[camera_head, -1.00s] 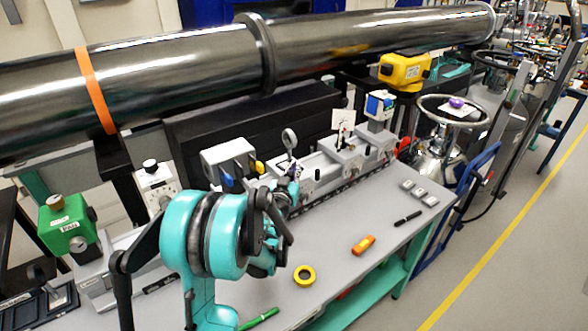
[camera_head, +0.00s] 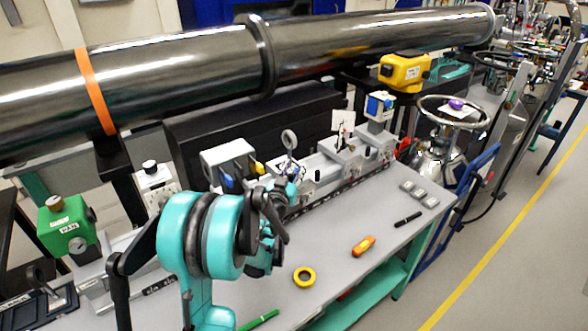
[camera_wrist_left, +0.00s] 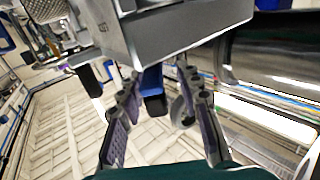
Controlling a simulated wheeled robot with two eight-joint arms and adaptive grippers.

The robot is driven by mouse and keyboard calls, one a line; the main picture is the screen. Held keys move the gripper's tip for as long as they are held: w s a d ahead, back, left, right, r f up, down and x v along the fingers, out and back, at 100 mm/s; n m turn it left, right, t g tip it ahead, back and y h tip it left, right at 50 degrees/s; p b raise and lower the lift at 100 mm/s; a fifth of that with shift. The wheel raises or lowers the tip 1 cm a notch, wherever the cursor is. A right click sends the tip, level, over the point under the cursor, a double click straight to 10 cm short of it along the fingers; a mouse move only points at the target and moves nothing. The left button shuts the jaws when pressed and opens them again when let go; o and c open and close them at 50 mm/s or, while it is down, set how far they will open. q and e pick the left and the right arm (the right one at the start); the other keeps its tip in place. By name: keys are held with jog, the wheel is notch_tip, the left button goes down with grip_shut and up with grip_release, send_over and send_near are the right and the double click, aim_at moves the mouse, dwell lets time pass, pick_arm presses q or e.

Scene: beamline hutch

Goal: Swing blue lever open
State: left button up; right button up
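The blue lever (camera_head: 229,182) hangs at the front of a grey box (camera_head: 222,157) on the bench. In the left wrist view the blue lever (camera_wrist_left: 152,82) points down from the box's underside (camera_wrist_left: 180,30). My left gripper (camera_wrist_left: 159,85) is open, with one finger on each side of the lever in that view. I see gaps on both sides; how deep the lever sits between the fingers I cannot tell. My right gripper is in neither view.
A yellow lever (camera_head: 259,167) is beside the blue one on the box. A large dark pipe (camera_head: 180,80) runs above the bench. A green device (camera_head: 67,228) stands at left. Yellow tape (camera_head: 304,277) and an orange tool (camera_head: 363,246) lie on the clear front bench surface.

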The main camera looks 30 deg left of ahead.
pick_arm(q)
jog(key=v, duration=1.2)
jog(key=shift+c, duration=0.2)
